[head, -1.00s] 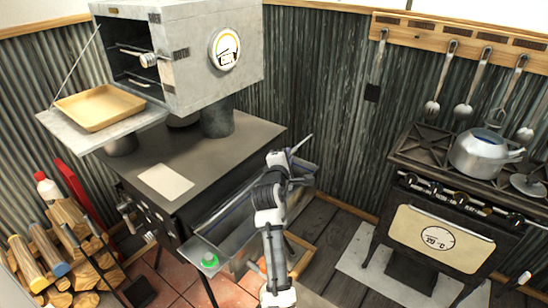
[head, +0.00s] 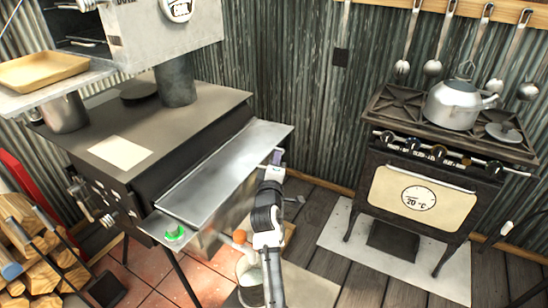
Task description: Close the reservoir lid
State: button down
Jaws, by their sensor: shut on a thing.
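The reservoir is the metal tank (head: 215,225) on the right side of the black wood stove. Its lid (head: 225,170) is a long flat grey sheet that lies over the tank top, level or nearly so; I cannot tell whether a small gap is left. My gripper (head: 276,159) is at the lid's right edge, near its far end, and is shut on it there. The exact grip is small and partly hidden by my wrist. The tank's inside is hidden under the lid.
A green knob (head: 174,233) sits at the near end of the reservoir. A gas stove with a kettle (head: 455,103) is to the right, with wooden floor between. Firewood (head: 30,245) lies at lower left.

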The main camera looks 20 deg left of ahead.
jog(key=shift+f, duration=0.75)
jog(key=c, duration=1.5)
grip_release()
jog(key=shift+r, duration=0.1)
jog(key=v, duration=1.4)
jog(key=shift+p, duration=0.4)
